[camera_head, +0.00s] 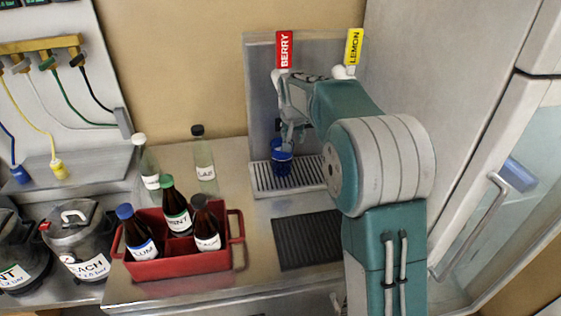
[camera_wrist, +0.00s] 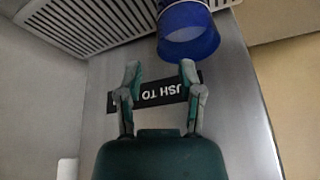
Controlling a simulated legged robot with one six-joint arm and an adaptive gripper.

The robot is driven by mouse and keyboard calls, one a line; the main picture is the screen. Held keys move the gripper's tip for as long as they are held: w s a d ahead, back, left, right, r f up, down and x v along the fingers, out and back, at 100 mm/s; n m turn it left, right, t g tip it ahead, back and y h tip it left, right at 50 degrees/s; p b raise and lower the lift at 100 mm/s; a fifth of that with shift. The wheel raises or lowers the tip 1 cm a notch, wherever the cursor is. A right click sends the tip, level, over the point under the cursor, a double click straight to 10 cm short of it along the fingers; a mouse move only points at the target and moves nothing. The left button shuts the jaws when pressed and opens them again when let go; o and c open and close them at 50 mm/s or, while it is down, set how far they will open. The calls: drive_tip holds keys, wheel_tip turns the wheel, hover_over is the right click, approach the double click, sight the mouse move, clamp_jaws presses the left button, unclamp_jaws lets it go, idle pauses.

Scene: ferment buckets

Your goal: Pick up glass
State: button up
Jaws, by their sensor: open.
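A blue glass (camera_head: 282,163) stands on the drip tray below the red BERRY tap in the head view. In the head view my gripper (camera_head: 291,133) is just above and behind the glass, near the tap. The exact gap between fingers and glass is hard to tell.
The BERRY tap handle (camera_head: 284,50) and yellow LEMON tap handle (camera_head: 354,47) stand above the slatted drip tray (camera_head: 310,180). A red carrier (camera_head: 185,264) holds several bottles at left. A black mat (camera_head: 305,240) lies on clear counter in front. A glass-door cabinet (camera_head: 500,180) stands at right.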

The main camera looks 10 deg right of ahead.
sight(282, 158)
drive_tip(key=x, duration=0.7)
drive_tip(key=shift+w+f, duration=0.15)
drive_tip(key=shift+w, duration=0.15)
clamp_jaws()
